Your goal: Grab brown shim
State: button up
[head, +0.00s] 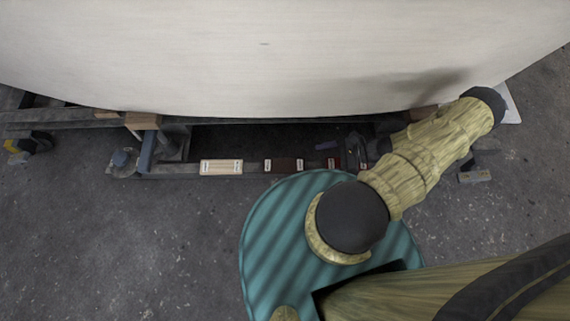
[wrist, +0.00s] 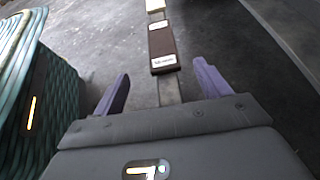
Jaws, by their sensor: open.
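The brown shim (head: 284,165) is a dark brown block with white labels at its ends. In the head view it lies on the narrow grey rail, right of a pale wooden shim (head: 221,167). In the wrist view the brown shim (wrist: 162,45) lies just ahead of my gripper (wrist: 162,87). Its near end is beyond the purple fingertips, roughly in line with the gap between them. My gripper is open, with only the grey rail showing between the fingers. In the head view my arm partly hides the gripper, right of the brown shim.
The large pale hull panel (head: 270,55) overhangs the rail at the back. A blue clamp-like fitting (head: 147,152) stands left of the pale shim. My ribbed teal base is close at the left in the wrist view. The concrete floor (head: 150,240) at front left is clear.

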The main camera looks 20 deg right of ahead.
jog(key=b, duration=0.3)
send_near(285, 165)
jog(key=shift+x, duration=1.1)
jog(key=shift+s+a+f+b, duration=0.1)
jog(key=shift+a+f+b, duration=0.1)
jog(key=shift+b, duration=0.15)
jog(key=shift+r, duration=0.1)
jog(key=shift+w+a+f+b, duration=0.25)
jog(key=shift+a+f+b, duration=0.1)
jog(key=shift+a+b, duration=0.1)
jog(key=b+x, duration=0.3)
jog(key=shift+w+a+f, duration=0.15)
jog(key=shift+w+a, duration=0.05)
jog(key=shift+a, duration=0.1)
jog(key=shift+w+a, duration=0.1)
jog(key=shift+a, duration=0.2)
